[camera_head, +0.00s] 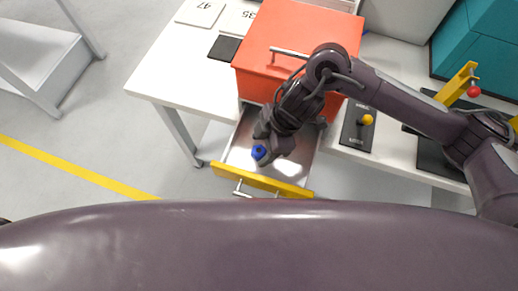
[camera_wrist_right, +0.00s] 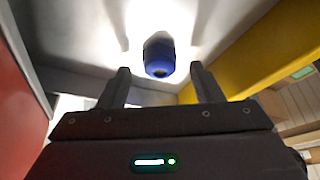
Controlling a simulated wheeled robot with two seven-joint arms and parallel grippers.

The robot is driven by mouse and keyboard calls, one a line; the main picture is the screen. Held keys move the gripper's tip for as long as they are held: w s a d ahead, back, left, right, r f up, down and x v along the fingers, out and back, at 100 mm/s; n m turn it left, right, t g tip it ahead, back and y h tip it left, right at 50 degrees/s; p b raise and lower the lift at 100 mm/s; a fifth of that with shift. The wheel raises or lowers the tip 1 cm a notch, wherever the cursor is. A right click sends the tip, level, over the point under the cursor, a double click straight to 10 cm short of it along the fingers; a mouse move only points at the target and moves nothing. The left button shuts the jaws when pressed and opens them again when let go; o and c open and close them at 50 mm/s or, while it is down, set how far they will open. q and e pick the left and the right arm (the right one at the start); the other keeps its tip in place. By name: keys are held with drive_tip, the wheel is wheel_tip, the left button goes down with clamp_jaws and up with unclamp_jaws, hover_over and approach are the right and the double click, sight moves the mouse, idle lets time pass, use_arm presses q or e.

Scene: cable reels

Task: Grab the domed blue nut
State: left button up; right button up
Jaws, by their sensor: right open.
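The domed blue nut (camera_head: 259,152) lies in the open metal drawer with the yellow front. It also shows in the right wrist view (camera_wrist_right: 159,56), on the bright drawer floor just beyond the fingertips, roughly centred between them. My right gripper (camera_head: 263,145) reaches down into the drawer beside the nut. In the right wrist view my right gripper (camera_wrist_right: 162,78) is open, with nothing between its fingers. I cannot tell the exact gap to the nut. My left gripper is not in view.
The orange cabinet (camera_head: 290,35) stands behind on the white table (camera_head: 160,75). A dark box with a yellow knob (camera_head: 366,120) is to the right. Teal bins (camera_head: 480,50) stand farther right.

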drive_tip(key=shift+a+f, duration=0.3)
drive_tip(key=shift+f, duration=0.3)
drive_tip(key=c, duration=1)
drive_tip(key=shift+c, duration=0.2)
drive_tip(key=shift+r, duration=0.15)
